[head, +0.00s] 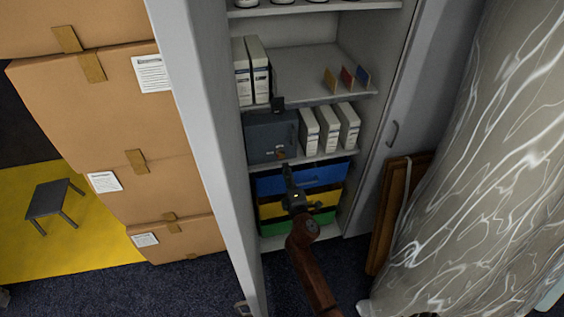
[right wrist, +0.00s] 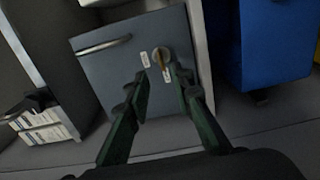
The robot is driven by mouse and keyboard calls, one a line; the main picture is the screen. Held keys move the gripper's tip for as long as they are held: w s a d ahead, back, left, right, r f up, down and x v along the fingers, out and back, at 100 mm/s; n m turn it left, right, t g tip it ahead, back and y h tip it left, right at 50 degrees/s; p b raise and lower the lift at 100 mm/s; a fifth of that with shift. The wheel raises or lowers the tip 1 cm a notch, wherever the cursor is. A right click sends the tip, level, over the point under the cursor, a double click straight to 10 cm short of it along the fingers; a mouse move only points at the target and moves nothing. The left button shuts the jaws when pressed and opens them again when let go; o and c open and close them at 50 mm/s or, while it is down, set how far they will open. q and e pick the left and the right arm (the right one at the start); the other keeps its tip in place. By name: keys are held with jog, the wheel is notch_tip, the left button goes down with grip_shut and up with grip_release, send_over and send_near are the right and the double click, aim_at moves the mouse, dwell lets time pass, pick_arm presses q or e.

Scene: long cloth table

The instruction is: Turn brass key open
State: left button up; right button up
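A grey-blue metal lock box (head: 262,138) stands on the middle shelf of the open cabinet, with its front toward me. A small brass key (right wrist: 160,59) sits in a round lock on the box front, between two white labels. My right gripper (head: 287,170) is in front of the box, just below the lock. In the right wrist view its two fingers (right wrist: 159,74) are apart, with the key showing in the gap near the tips. I cannot tell whether they touch it. My left gripper is not in view.
White binders (head: 328,126) stand right of the box. Blue, yellow and green bins (head: 300,178) sit below. The cabinet door (head: 205,130) stands open on the left, beside stacked cardboard boxes (head: 110,100). A wrapped, shiny bulk (head: 490,170) fills the right side.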

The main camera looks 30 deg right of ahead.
aim_at(281, 155)
jog(key=b+x, duration=0.1)
jog(key=x, duration=0.5)
jog(key=shift+w, duration=0.3)
jog(key=shift+f, duration=0.1)
jog(key=shift+c, duration=0.5)
grip_shut()
